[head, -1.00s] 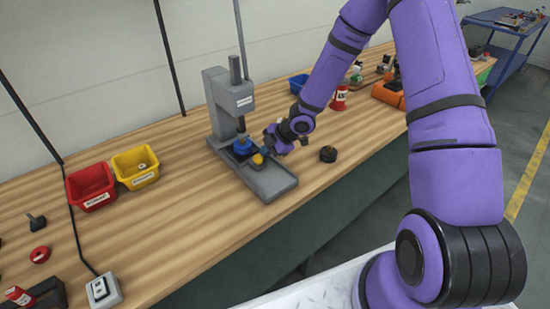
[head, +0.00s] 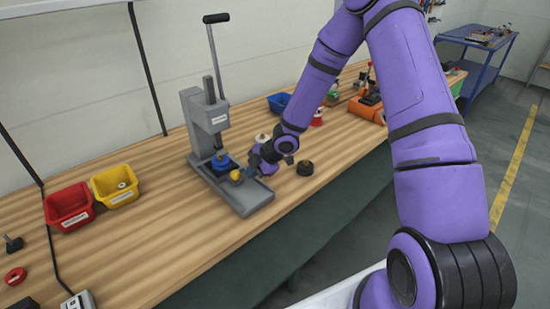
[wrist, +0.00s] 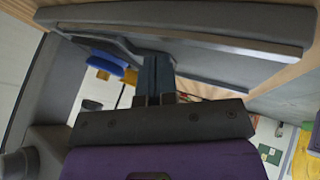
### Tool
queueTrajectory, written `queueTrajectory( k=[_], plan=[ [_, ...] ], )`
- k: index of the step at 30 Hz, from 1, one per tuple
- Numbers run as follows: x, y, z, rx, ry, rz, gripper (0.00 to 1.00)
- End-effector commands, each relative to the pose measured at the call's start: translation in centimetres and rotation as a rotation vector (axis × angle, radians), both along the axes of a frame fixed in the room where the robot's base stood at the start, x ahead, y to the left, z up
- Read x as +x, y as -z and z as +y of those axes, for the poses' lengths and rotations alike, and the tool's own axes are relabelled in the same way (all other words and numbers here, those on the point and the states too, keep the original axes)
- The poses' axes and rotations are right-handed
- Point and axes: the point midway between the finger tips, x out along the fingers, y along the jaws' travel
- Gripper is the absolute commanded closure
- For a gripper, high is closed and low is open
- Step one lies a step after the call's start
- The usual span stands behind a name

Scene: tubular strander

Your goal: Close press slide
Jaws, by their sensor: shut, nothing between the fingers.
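The grey press (head: 195,118) stands on the bench with its long lever raised. Its low base (head: 252,203) reaches toward the bench's front edge. A blue round part (head: 221,160) sits under the press ram, and a yellow knob (head: 236,175) is just in front of it, apparently on the slide. My gripper (head: 252,172) is shut and empty, just right of the yellow knob; I cannot tell if it touches. In the wrist view the shut fingers (wrist: 154,88) point at the base, with the blue part (wrist: 95,60) and yellow knob (wrist: 103,75) to their left. The slide itself is mostly hidden.
A red bin (head: 69,207) and a yellow bin (head: 115,186) stand left of the press. A black round part (head: 305,168) lies right of my gripper. A blue bin (head: 279,103) is behind. The bench (head: 150,235) front left of the press is clear.

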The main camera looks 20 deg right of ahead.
Motion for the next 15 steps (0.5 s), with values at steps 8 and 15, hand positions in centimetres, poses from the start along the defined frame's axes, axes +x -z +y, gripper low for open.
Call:
queueTrajectory(
  k=[8, 15],
  plan=[
    [-0.8, -2.2, -1.4, 0.000, 0.001, -0.004, 1.00],
    [-1.8, -4.6, -3.0, -0.001, 0.002, -0.004, 1.00]
  ],
)
